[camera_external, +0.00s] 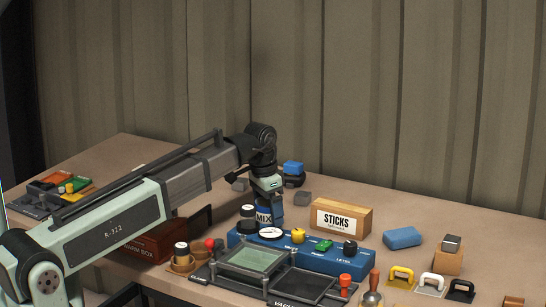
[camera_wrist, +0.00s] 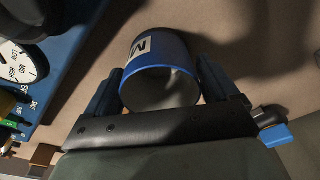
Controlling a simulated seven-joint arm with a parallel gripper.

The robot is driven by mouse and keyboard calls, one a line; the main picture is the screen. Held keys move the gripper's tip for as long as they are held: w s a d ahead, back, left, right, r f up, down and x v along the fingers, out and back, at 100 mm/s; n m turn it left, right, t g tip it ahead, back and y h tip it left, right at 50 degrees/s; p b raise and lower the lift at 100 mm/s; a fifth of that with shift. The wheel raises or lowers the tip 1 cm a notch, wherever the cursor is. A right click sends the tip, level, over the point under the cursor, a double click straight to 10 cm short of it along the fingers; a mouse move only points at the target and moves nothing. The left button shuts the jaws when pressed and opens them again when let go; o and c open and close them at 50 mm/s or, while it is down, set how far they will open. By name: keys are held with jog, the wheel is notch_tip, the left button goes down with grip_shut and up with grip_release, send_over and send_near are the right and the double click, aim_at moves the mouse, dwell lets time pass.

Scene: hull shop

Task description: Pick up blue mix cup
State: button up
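The blue mix cup (camera_external: 264,217) has a white label reading MIX. It stands behind the blue control panel in the external view. In the wrist view the cup (camera_wrist: 153,52) lies between the two fingers of my gripper (camera_wrist: 160,80), and I look into its open rim. One finger is on each side of the cup, close to its wall. I cannot tell whether they touch it. In the external view my gripper (camera_external: 271,190) points down at the cup, and its fingertips are partly hidden.
A blue panel (camera_external: 322,263) with a gauge and knobs stands in front of the cup. A dark jar (camera_external: 247,217) is close on its left, a STICKS box (camera_external: 342,217) to its right. Bare tabletop shows at the right back.

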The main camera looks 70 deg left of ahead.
jog(key=c, duration=0.8)
